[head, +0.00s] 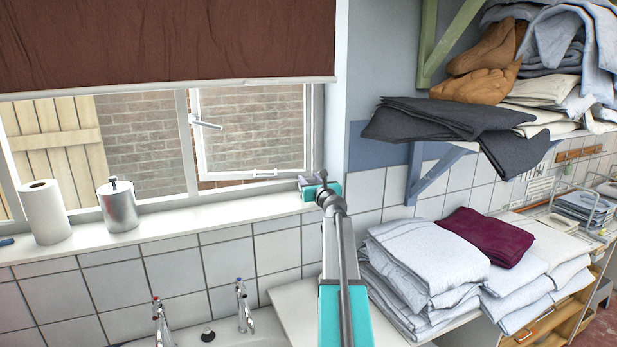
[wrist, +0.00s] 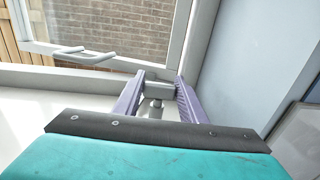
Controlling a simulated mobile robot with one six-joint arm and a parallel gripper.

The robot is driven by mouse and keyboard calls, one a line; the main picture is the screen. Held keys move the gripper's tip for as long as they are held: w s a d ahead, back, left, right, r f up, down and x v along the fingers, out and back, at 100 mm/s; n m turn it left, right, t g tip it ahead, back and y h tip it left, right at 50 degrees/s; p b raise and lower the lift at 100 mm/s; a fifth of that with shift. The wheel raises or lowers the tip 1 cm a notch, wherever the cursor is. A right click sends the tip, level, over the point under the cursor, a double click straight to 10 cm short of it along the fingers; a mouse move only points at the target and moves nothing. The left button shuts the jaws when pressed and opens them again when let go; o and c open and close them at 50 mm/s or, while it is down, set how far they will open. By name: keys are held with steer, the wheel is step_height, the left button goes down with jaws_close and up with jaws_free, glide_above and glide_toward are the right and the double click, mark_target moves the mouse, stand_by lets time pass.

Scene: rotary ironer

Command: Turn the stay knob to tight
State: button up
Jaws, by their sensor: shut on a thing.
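The small casement window (head: 252,130) has a white frame and stands at the right end of the window row. In the wrist view, a grey knob (wrist: 158,88) sits at the lower right of the window frame, with a short round stem below it. My gripper (wrist: 160,80) has its two purple fingers on either side of this knob and is shut on it. In the head view, my gripper (head: 312,181) is at the right end of the sill, against the window corner. There the knob is mostly hidden by my gripper, and its tightness cannot be told.
The white sill (head: 170,229) carries a paper roll (head: 45,212) and a metal canister (head: 118,207) at left. Two taps (head: 244,307) rise below. Folded white linen (head: 425,262) is stacked close right of my arm, beneath a shelf of dark cloth (head: 450,120).

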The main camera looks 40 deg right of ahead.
steer(key=shift+a+r+m+g+h+p, duration=0.15)
steer(key=shift+m+g+h+p, duration=0.75)
steer(key=shift+p, duration=1.25)
steer(key=shift+f+h, duration=0.2)
steer(key=shift+h, duration=0.2)
steer(key=o, duration=1.1)
steer(key=shift+c, duration=0.2)
steer(key=shift+s, duration=0.1)
steer(key=v, duration=1.3)
steer(key=shift+s+b, duration=0.25)
steer(key=shift+b, duration=0.05)
steer(key=shift+f, duration=0.1)
